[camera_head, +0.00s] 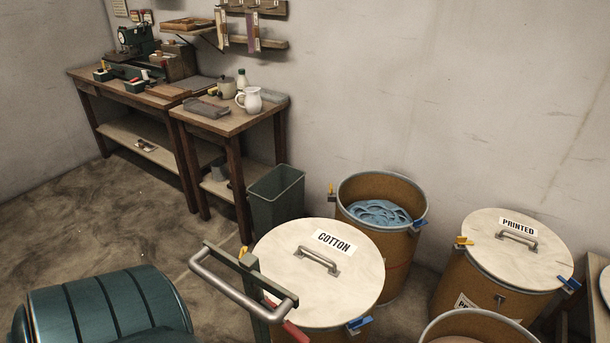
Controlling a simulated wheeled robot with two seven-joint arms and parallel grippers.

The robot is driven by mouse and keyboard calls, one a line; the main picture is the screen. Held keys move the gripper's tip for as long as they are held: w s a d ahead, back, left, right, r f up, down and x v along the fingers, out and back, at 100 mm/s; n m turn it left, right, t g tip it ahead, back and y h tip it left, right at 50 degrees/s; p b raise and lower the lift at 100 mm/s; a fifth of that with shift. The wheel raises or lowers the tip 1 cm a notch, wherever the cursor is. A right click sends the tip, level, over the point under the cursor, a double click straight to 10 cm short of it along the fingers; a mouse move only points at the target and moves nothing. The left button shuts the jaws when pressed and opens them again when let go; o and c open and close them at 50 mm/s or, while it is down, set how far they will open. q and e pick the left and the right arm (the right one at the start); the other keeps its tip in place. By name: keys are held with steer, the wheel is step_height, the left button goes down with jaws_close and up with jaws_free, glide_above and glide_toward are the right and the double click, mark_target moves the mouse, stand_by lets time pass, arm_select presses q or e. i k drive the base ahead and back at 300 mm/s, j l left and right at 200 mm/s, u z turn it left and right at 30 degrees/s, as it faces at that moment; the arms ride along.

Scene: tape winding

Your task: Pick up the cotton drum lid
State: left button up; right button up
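The cotton drum lid (290,262) is a pale round lid labelled COTTON, with a metal bar handle (318,261) near its middle. It lies flat on top of a brown drum (350,312) in the lower middle of the head view. A yellow clip (244,252) shows at its left edge and a blue clip (360,323) at its lower right edge. Neither of my grippers is in view, and nothing touches the lid's handle.
A metal bar handle frame (228,284) stands in front of the lid's left side. An open drum with blue material (378,212) is behind, and a PRINTED lid (490,255) is to the right. A green bin (276,198) and ribbed green object (105,305) are left.

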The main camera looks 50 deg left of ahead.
mark_target(337, 273)
steer(key=k+j, duration=0.1)
steer(key=j, duration=0.5)
steer(key=k+j, duration=0.1)
steer(key=j, duration=1.15)
steer(key=k+z, duration=0.05)
